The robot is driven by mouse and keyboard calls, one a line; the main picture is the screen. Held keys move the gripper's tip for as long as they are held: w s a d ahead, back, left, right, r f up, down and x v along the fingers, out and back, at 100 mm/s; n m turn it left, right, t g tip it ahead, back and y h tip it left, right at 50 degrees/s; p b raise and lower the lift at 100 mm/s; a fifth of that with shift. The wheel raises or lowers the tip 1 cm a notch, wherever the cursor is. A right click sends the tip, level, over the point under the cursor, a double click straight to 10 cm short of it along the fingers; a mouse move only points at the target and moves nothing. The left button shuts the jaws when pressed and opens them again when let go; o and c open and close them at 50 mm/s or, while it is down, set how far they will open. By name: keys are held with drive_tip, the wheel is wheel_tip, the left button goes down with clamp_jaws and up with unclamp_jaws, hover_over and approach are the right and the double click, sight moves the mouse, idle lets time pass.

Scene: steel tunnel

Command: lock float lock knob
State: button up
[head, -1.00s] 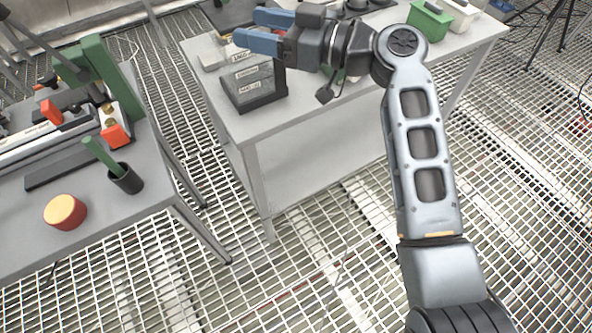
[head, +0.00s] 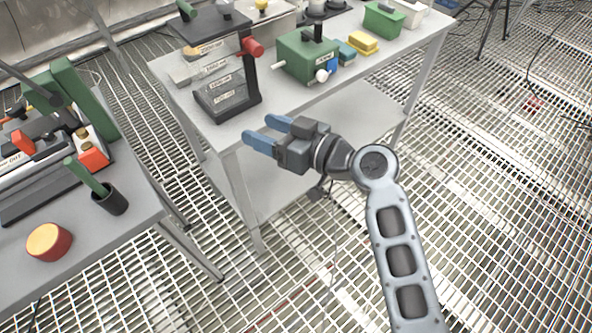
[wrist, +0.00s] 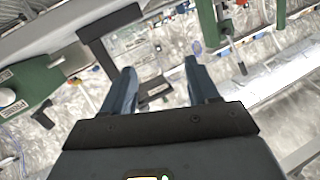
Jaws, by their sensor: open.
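My gripper (head: 258,130) is open and empty, its two blue fingers pointing left, in front of the middle table's front edge. In the wrist view my gripper (wrist: 160,68) also shows its fingers spread apart with nothing between them. A red knob (head: 253,47) sits on the upright of a black stand (head: 229,101) with labelled blocks, on the middle table. A green box (head: 306,57) to its right carries a white round knob (head: 322,76) and a blue part. No label shows which is the float lock knob. My gripper touches none of them.
The middle table (head: 186,93) also holds a yellow block (head: 363,43) and a green bin (head: 384,21). The left table (head: 78,262) carries a red-and-yellow cylinder (head: 49,242) and a black cup (head: 110,199). Open grating lies between the tables.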

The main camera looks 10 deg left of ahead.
drive_tip(key=s+d+f+m+t+h, duration=0.2)
drive_tip(key=s+d+f+m, duration=0.1)
drive_tip(key=d+f, duration=0.3)
drive_tip(key=shift+s+f+t+h, duration=0.25)
drive_tip(key=shift+s+t+h, duration=0.05)
drive_tip(key=shift+t, duration=0.1)
